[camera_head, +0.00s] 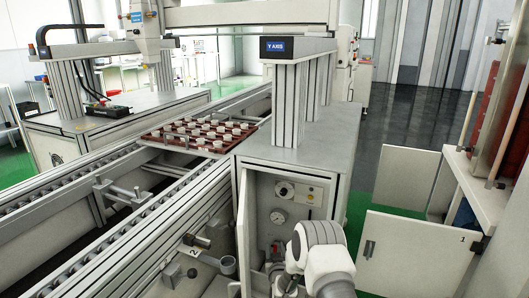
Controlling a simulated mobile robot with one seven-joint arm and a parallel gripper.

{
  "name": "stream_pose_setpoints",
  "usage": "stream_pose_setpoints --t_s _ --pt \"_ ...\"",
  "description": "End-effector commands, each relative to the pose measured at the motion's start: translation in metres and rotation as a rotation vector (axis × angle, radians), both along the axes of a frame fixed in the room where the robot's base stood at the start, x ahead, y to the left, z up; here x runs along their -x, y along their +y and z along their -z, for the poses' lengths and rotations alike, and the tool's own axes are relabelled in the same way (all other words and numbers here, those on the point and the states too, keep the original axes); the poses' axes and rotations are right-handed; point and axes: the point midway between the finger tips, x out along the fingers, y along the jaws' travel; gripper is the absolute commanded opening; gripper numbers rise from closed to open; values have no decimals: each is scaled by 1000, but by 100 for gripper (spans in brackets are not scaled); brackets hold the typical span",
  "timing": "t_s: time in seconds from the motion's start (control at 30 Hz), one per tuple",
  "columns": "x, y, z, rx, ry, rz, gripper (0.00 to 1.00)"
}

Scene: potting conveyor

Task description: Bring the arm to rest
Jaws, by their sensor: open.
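Part of my white arm (323,258) shows at the bottom, right of the middle, in the head view. It is in front of the grey cabinet under the post marked "Y AXIS". My gripper cannot be made out in this view, so its jaws and anything in them are hidden from me.
A red-brown tray (152,139) with several white round pieces sits on the conveyor (75,188). The grey cabinet (300,160), with gauge and knobs, stands close to my arm. Open white door panels (415,250) stand at the right. Dark floor (415,125) lies open behind.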

Motion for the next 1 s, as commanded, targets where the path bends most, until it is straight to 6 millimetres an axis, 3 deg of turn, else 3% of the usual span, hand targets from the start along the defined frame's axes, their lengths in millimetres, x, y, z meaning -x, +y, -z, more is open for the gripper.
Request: stream_pose_setpoints --t_s 0.03,0.23,0.47,0.77,1.0 --pt "-7 0 -25 -4 15 -7 52" --pt "-14 -3 -98 -9 109 -30 52" --pt "3 -11 -178 -9 215 -46 52" --pt "60 -29 -270 -4 355 -46 52" --pt "130 -46 -327 -2 470 -29 52"
